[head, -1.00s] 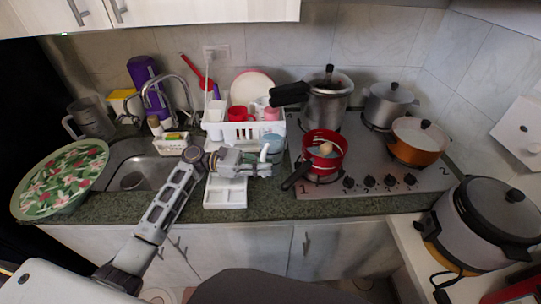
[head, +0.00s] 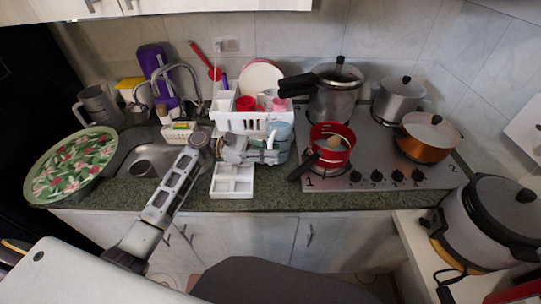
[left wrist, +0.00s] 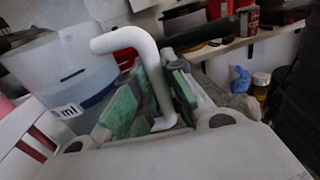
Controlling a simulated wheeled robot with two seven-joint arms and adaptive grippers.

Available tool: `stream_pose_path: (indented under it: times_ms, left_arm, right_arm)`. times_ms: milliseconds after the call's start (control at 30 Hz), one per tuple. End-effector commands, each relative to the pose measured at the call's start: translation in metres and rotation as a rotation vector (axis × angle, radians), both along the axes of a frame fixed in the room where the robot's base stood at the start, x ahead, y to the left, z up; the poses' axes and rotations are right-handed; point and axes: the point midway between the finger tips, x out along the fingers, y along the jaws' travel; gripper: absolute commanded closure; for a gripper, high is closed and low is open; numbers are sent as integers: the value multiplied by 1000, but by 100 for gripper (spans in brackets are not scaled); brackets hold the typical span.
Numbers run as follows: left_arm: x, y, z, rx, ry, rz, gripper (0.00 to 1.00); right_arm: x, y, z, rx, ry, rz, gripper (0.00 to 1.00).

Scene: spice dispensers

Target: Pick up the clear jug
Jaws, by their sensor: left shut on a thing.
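The clear jug (head: 282,131) is pale blue and see-through, in front of the white dish rack, left of the red pan. In the left wrist view the jug (left wrist: 62,68) fills the left side, with a "ml" marking and a white bent handle (left wrist: 133,38). My left gripper (head: 278,152) is at the jug. In the left wrist view the green-padded fingers of the left gripper (left wrist: 155,85) are shut on the handle, one on each side. The jug's base is partly hidden by the gripper, so I cannot tell whether it touches the counter. My right gripper is not in view.
The white dish rack (head: 226,121) with cups stands close behind. A white divided tray (head: 233,188) lies in front on the counter. The red pan (head: 332,158) is on the stove at right, its black handle pointing toward the counter. The sink (head: 140,150) is at left.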

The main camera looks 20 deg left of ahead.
Motion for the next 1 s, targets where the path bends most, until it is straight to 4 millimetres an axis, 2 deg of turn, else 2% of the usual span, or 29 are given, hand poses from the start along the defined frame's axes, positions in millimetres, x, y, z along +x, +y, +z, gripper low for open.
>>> stream_pose_path:
  times_ms: [1000]
  left_arm:
    - [0,0,68,-2,-7,0,100]
  right_arm:
    - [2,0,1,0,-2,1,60]
